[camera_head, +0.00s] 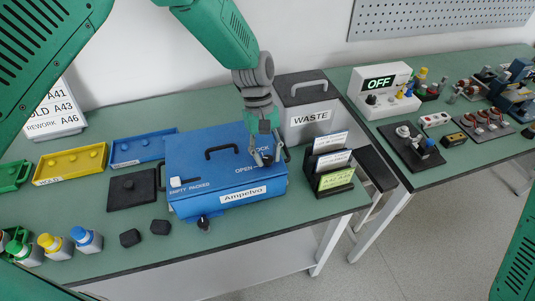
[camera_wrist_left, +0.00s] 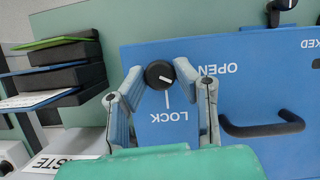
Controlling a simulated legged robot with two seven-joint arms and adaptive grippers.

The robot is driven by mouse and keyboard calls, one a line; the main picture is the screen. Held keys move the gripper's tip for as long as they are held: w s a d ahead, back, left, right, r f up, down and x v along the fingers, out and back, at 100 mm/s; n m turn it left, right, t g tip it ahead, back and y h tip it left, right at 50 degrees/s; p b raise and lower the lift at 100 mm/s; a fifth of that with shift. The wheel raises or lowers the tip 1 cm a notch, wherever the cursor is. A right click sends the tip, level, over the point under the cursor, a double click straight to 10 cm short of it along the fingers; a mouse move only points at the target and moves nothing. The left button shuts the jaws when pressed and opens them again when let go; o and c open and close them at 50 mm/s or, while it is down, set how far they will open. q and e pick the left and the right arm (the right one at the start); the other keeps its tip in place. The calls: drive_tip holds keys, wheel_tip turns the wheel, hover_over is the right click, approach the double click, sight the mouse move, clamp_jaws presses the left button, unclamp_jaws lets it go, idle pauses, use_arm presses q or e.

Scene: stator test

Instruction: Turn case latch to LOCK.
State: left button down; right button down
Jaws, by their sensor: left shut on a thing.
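The blue case (camera_head: 225,172) lies on the green bench, with OPEN and LOCK printed on its lid. My left gripper (camera_head: 263,160) reaches down onto the lid's right end. In the left wrist view the case latch, a round black knob (camera_wrist_left: 158,75) with a white pointer mark, sits between the fingertips. The left gripper (camera_wrist_left: 160,70) is shut on this knob. The pointer aims right and slightly down, between the OPEN word at the right and the LOCK line (camera_wrist_left: 167,97) below. In the head view the gripper mostly hides the knob. My right gripper is out of view.
A black lid handle (camera_wrist_left: 262,128) stands beside the gripper. A card rack (camera_head: 330,170) stands right of the case and a WASTE bin (camera_head: 305,110) behind it. A black plate (camera_head: 134,190) and coloured trays (camera_head: 70,165) lie left. Two dark blocks (camera_head: 130,238) lie in front.

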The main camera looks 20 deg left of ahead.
use_arm(q)
drive_tip(key=shift+w+r, duration=0.1)
drive_tip(key=shift+w, duration=0.1)
drive_tip(key=c, duration=1.3)
unclamp_jaws()
drive_tip(key=shift+o, duration=0.2)
drive_tip(key=v, duration=1.1)
drive_tip(key=shift+w+r, duration=0.25)
drive_tip(key=shift+a, duration=0.1)
